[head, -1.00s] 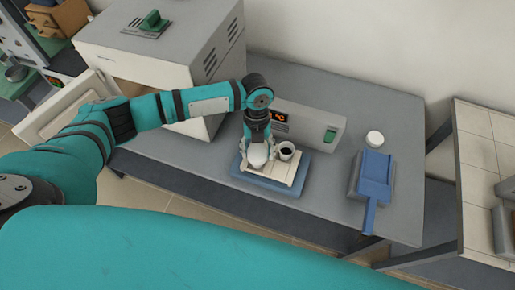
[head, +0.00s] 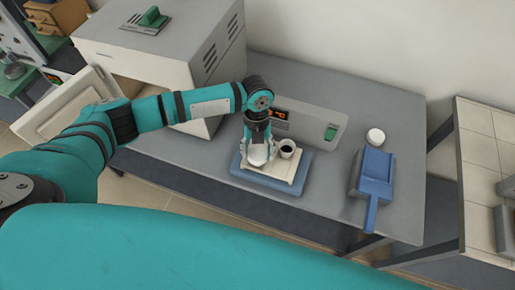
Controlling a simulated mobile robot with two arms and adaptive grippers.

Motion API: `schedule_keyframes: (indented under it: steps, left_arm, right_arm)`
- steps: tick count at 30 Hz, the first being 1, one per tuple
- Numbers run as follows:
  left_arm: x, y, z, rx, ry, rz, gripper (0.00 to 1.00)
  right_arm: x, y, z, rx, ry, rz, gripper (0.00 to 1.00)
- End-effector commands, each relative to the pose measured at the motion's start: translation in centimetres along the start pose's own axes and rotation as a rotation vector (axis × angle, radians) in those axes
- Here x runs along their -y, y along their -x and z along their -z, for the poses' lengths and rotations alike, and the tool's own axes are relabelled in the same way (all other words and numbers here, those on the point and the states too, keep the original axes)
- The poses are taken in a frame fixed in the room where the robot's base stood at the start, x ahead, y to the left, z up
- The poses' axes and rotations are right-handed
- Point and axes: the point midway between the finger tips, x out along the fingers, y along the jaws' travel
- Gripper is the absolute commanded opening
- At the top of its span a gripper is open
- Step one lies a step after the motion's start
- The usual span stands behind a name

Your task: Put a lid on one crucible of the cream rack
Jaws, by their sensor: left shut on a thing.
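The cream rack (head: 272,178) lies on a blue pad (head: 260,186) on the grey bench. An uncovered crucible (head: 287,149), pale with a dark inside, stands at its right side. My left gripper (head: 258,150) points down over the rack's left part, just left of that crucible. It is shut on a white rounded thing (head: 258,157) that looks like a lid. Whether a crucible stands under this lid is hidden. A separate white disc (head: 376,136) lies toward the bench's right end. My right gripper is not in view.
A furnace (head: 165,55) with its door (head: 65,108) open stands at the left. A control box (head: 320,125) with an orange display sits behind the rack. A blue tray-like holder with a handle (head: 372,180) lies at the right. Bare bench lies between rack and holder.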

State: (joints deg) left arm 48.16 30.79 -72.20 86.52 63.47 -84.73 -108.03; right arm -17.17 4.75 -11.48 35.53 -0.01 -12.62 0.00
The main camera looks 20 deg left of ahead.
Motion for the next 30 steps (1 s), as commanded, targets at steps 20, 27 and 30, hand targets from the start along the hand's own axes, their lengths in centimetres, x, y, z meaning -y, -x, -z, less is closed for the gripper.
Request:
schedule_keyframes:
  steps: [20,27,30]
  left_arm:
    - [0.03,-0.01,0.01,0.0,0.0,0.0,0.8]
    - [0.02,0.0,0.0,0.0,0.0,0.0,0.85]
    - [0.01,-0.01,0.0,0.0,0.0,0.0,0.89]
  right_arm:
    - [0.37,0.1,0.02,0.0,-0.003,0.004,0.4]
    - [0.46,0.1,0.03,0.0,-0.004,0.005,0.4]
    - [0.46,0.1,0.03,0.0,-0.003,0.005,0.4]
